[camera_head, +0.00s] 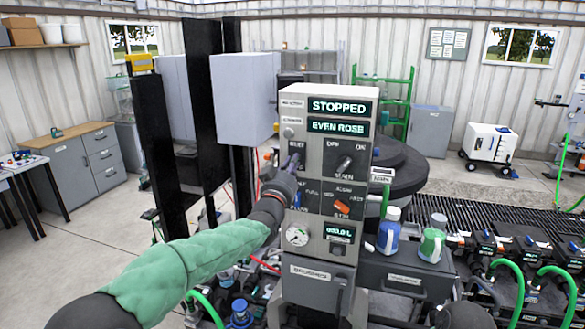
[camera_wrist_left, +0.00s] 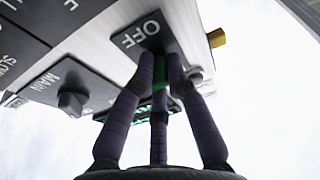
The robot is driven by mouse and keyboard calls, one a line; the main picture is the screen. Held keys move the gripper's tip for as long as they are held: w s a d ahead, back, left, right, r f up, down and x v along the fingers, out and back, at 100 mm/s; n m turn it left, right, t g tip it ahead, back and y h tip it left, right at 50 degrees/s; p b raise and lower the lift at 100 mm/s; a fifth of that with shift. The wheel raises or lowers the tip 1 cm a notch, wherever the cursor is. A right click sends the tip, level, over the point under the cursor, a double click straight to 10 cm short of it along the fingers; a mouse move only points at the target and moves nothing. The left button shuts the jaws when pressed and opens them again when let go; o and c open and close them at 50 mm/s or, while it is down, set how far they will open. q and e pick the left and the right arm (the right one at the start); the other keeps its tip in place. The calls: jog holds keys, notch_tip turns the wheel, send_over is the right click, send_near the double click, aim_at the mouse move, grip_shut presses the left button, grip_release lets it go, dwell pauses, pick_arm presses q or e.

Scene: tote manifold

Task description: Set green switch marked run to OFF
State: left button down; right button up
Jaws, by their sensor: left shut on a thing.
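The grey control panel (camera_head: 318,205) stands upright in the middle of the head view. My left gripper (camera_head: 294,162) reaches its upper left part from the left. In the left wrist view my left gripper (camera_wrist_left: 160,72) has its dark fingers closed together around a small green switch (camera_wrist_left: 159,84), just by a plate marked OFF (camera_wrist_left: 140,35). The fingers hide most of the switch, so its exact position cannot be told. The top display (camera_head: 339,106) reads STOPPED. My right gripper is not in view.
A dark knob marked MAIN (camera_head: 344,164) sits right of my gripper, and an orange switch (camera_head: 341,207) sits below it. A round gauge (camera_head: 297,236) is lower left. Blue (camera_head: 388,232) and green (camera_head: 432,240) containers stand right of the panel.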

pick_arm(q)
jog(key=shift+d+f, duration=0.2)
jog(key=shift+f, duration=0.35)
dwell(0.4)
jog(key=c, duration=1.2)
grip_release()
jog(key=shift+o, duration=0.2)
jog(key=shift+r, duration=0.2)
jog(key=shift+s+a, duration=0.15)
jog(key=shift+s, duration=0.1)
jog(key=v, duration=1.1)
jog(key=shift+s, duration=0.15)
